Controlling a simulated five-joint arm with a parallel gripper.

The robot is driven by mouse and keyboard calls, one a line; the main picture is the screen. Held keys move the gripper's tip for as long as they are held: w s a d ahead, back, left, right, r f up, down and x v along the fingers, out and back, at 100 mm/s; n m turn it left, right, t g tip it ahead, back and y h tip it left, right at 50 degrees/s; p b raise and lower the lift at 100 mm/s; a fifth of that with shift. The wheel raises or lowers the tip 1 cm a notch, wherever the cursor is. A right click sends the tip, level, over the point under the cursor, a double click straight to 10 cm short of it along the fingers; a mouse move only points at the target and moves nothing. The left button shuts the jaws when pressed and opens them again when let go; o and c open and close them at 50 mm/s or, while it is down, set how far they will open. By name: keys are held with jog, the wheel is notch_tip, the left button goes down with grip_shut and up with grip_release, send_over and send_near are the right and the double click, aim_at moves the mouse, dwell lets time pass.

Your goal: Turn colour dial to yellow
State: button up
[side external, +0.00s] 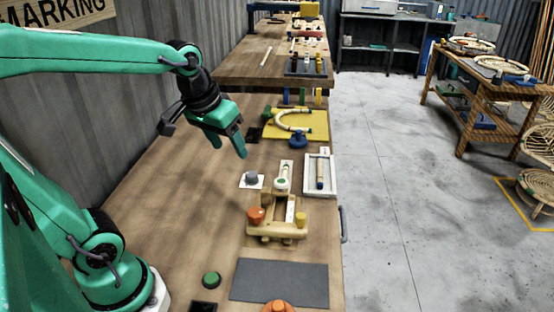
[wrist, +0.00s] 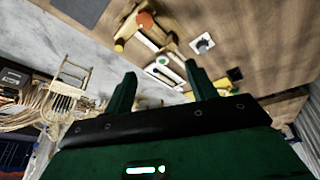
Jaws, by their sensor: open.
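A small grey knob on a white square plate (side external: 251,180) sits on the workbench, left of a wooden jig; it looks like the colour dial. It also shows in the wrist view (wrist: 203,43), right of centre near the top. Its colour marks and pointer are too small to read. My gripper (side external: 229,148) is open and empty, above the bench, higher than the knob and toward the back left of it. In the wrist view my two green fingers (wrist: 160,69) are spread apart, with the knob beyond the right fingertip. Nothing touches the knob.
The wooden jig (side external: 276,230) with orange and yellow knobs stands in front of the dial. A white tray (side external: 333,178) lies to the right, and a yellow board (side external: 315,127) lies behind. A grey mat (side external: 280,282) lies nearer. The bench left of the dial is bare.

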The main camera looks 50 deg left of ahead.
jog(key=w+a+f+n+g, duration=0.2)
jog(key=w+a+f+n, duration=0.3)
jog(key=w+a, duration=0.45)
jog(key=n+g, duration=0.2)
jog(key=n, duration=0.2)
send_near(251, 173)
jog(key=shift+d+f, duration=0.15)
jog(key=shift+f, duration=0.05)
jog(key=shift+w+a+f, duration=0.1)
jog(key=shift+a+f, duration=0.15)
jog(key=shift+f, duration=0.1)
jog(key=shift+f, duration=0.15)
jog(key=shift+f, duration=3.75)
jog(key=shift+c, duration=0.5)
jog(key=c, duration=0.9)
